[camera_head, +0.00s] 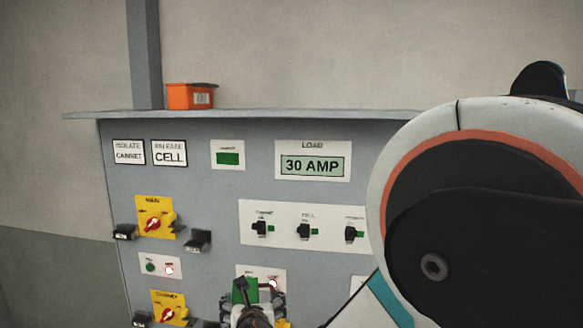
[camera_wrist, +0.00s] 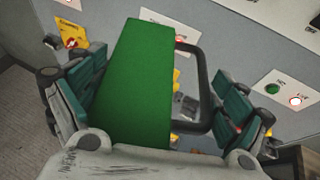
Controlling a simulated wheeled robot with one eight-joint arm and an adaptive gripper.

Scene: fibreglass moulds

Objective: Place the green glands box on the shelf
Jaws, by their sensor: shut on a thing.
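The green box (camera_wrist: 135,85) fills the middle of the wrist view, its plain green face toward the camera. My gripper (camera_wrist: 160,100) has its left finger against the box's left side. A dark loop-shaped handle (camera_wrist: 203,85) lies between the box and my right finger; I cannot tell whether it belongs to the box. In the head view the green box (camera_head: 244,291) shows small at the bottom, in my gripper (camera_head: 252,300), in front of the panel and below the shelf. The shelf (camera_head: 290,115) is the grey ledge along the top of the panel.
An orange box (camera_head: 190,97) with a dark lid stands on the shelf's left part. The shelf to its right is clear as far as my arm, which hides the right end. The grey panel (camera_head: 210,190) carries protruding switches, including a yellow-backed rotary switch (camera_head: 155,218).

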